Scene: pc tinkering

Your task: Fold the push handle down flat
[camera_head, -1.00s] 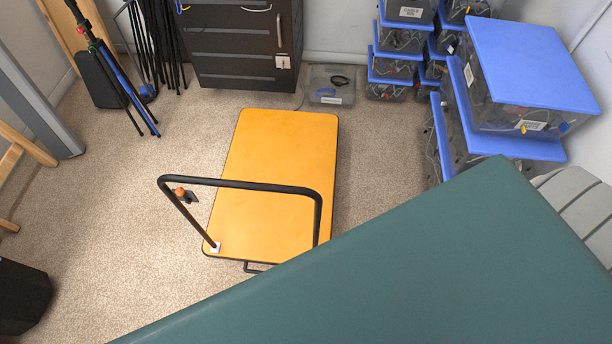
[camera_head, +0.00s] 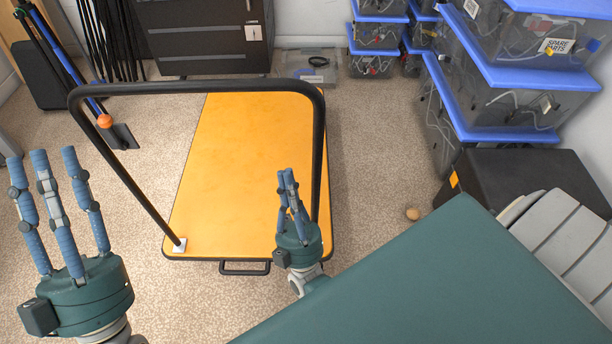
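The cart's black U-shaped push handle (camera_head: 200,88) stands up over the near end of the orange platform (camera_head: 235,165). Its left post (camera_head: 135,195) runs down to a white bracket (camera_head: 180,245) at the platform's near left corner. My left gripper (camera_head: 42,156) is left of the handle, with fingers pointing up, spread apart and empty. My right gripper (camera_head: 287,175) is at the near right of the platform, just left of the handle's right post (camera_head: 319,150). Its fingers look close together from this angle; I cannot tell whether they touch the post. The right post's foot is hidden behind that gripper.
An orange knob (camera_head: 104,121) with a black plate shows beside the left post. Blue-lidded boxes (camera_head: 500,65) are stacked at the right, near a black box (camera_head: 530,175).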

